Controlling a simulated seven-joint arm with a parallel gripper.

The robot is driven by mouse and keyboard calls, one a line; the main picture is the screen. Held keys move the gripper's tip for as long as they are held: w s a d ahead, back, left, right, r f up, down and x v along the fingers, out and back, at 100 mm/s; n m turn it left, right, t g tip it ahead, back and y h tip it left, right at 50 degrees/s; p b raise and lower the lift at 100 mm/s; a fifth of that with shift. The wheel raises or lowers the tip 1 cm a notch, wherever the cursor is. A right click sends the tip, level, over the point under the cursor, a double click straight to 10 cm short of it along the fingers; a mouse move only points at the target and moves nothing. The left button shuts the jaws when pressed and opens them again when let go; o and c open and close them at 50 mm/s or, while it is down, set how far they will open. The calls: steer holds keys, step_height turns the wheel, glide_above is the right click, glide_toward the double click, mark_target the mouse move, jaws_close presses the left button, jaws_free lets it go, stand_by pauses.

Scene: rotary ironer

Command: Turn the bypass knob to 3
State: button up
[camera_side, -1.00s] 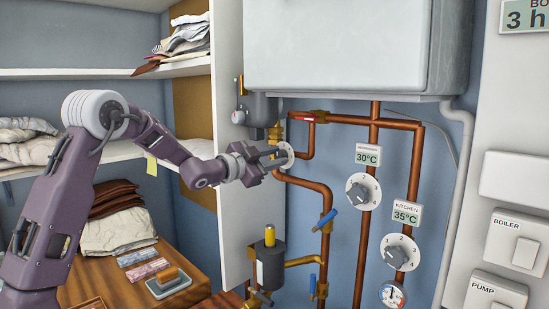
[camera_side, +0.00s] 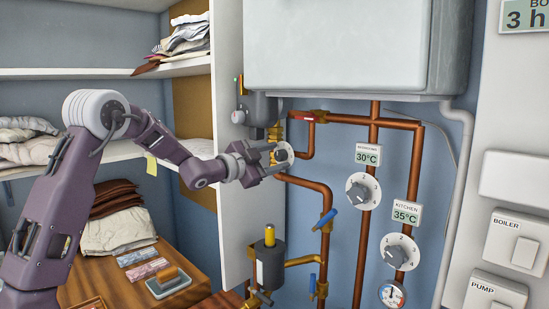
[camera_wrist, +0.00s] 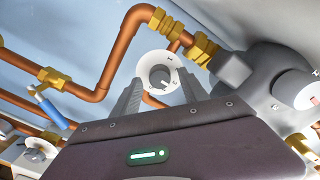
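A white round dial with a grey knob (camera_side: 284,153) sits on the copper pipework left of the room dials. No name label shows on it. My gripper (camera_side: 274,159) is just left of this dial, its two fingers apart and pointing at it. In the wrist view the dial (camera_wrist: 158,70) shows beyond and between the spread finger tips of my gripper (camera_wrist: 161,92). The fingers appear clear of the knob, with nothing held. The numbers on the dial are too small to read, so I cannot tell its setting.
Two other dials, one under the 30°C display (camera_side: 363,191) and one marked KITCHEN (camera_side: 400,252), are to the right. A blue-handled valve (camera_side: 326,221) is below right. A grey pump (camera_side: 262,108) and the white panel edge (camera_side: 232,220) are close to my gripper.

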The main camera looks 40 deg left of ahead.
steer(key=shift+s, duration=0.1)
steer(key=s, duration=0.7)
stand_by(0.4)
steer(key=s+d+f+n+g, duration=0.3)
steer(key=s+d+g, duration=0.1)
steer(key=s, duration=0.8)
steer(key=s+d+f+n+g, duration=0.3)
steer(key=s+d, duration=0.4)
steer(key=s, duration=0.5)
steer(key=s+d+f+n+g, duration=0.3)
steer(key=s+d+f+g, duration=0.1)
steer(key=s, duration=0.9)
steer(key=shift+d+f+g, duration=0.15)
steer(key=shift+d+g, duration=0.55)
steer(key=shift+d, duration=0.3)
